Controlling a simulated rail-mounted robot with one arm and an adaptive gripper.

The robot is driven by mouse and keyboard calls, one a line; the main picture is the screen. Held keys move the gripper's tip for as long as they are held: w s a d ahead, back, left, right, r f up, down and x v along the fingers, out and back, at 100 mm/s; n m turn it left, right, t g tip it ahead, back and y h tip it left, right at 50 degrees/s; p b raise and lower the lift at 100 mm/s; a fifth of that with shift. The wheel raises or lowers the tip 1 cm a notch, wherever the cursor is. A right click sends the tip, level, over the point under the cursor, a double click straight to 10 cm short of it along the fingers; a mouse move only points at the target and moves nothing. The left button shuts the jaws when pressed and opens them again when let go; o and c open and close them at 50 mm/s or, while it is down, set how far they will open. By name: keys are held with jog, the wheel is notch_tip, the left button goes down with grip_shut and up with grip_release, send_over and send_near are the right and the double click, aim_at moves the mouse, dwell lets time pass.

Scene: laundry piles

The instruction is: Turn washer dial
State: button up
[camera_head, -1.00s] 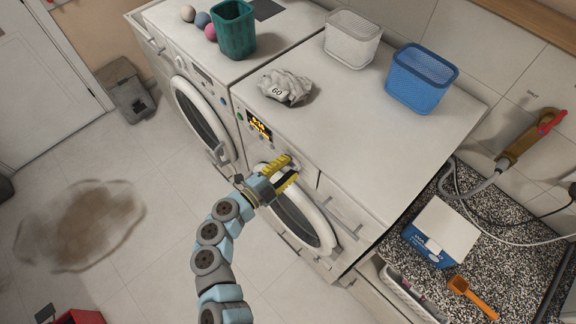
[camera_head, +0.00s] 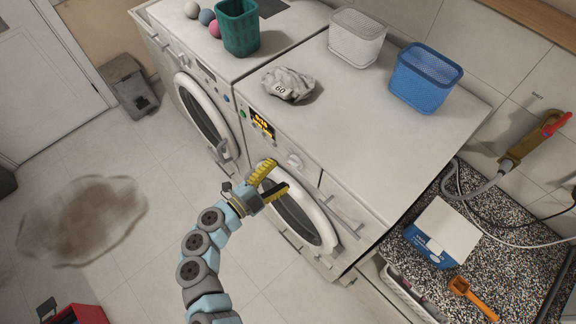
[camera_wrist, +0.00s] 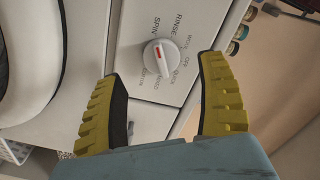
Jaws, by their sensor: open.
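The washer dial (camera_head: 295,161) is a round white knob on the front panel of the right-hand machine (camera_head: 262,145). In the wrist view the dial (camera_wrist: 160,57) has a raised grip bar with a red mark and printed labels around it, among them RINSE and SPIN. My gripper (camera_head: 276,177) is open and empty, with yellow ridged fingers. It is in front of the panel, over the round door in the head view. In the wrist view the gripper (camera_wrist: 160,90) has its fingers spread to either side below the dial, apart from it.
A lit display (camera_head: 262,124) is left of the dial. A crumpled grey cloth (camera_head: 289,84), a white basket (camera_head: 357,37) and a blue basket (camera_head: 425,78) sit on top. The round door (camera_head: 300,215) is below. A brown stain (camera_head: 92,218) marks the floor.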

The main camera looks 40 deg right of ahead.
jog(key=a, duration=0.6)
jog(key=shift+a, duration=0.4)
